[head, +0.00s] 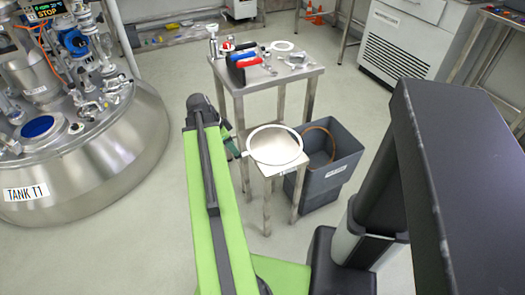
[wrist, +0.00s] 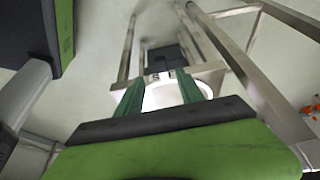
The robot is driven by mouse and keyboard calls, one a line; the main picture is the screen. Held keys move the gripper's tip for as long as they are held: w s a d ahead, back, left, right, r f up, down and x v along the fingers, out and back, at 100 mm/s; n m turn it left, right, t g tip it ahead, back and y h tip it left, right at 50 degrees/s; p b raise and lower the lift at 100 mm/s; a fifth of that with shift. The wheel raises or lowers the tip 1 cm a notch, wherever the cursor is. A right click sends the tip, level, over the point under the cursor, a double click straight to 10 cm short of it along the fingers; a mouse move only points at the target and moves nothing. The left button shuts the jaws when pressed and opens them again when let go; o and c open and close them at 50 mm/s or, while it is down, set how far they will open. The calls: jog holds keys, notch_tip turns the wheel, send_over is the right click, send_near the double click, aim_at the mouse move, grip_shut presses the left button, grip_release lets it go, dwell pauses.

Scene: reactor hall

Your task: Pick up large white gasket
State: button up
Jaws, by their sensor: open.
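The large white gasket (head: 275,127) is a wide flat ring on top of a low steel stand (head: 268,186) in the head view. Its rim reaches past the edges of the small top. My gripper (head: 241,153) is at the ring's left edge, partly hidden behind my green arm. In the wrist view my gripper (wrist: 158,82) has its two green fingers apart. White gasket surface (wrist: 178,98) shows between and beyond them. I cannot tell whether the fingers touch it.
A taller steel table (head: 258,82) behind holds tools and a smaller white ring (head: 283,45). A grey bin (head: 334,172) with a brown ring (head: 331,137) stands right of the low stand. Tank T1 (head: 115,150) is at left. Open floor lies between tank and stand.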

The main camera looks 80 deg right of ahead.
aim_at(249, 152)
jog(key=b+x, duration=0.2)
jog(key=x, duration=0.1)
jog(key=w+b+x, duration=0.1)
jog(key=b, duration=0.1)
jog(key=shift+s+f, duration=0.15)
jog(key=shift+f, duration=0.2)
jog(key=shift+s+d+f+b, duration=0.1)
jog(key=shift+s+f+b, duration=0.1)
jog(key=shift+f+b, duration=0.2)
jog(key=shift+r, duration=0.25)
jog(key=shift+c, duration=0.4)
grip_shut()
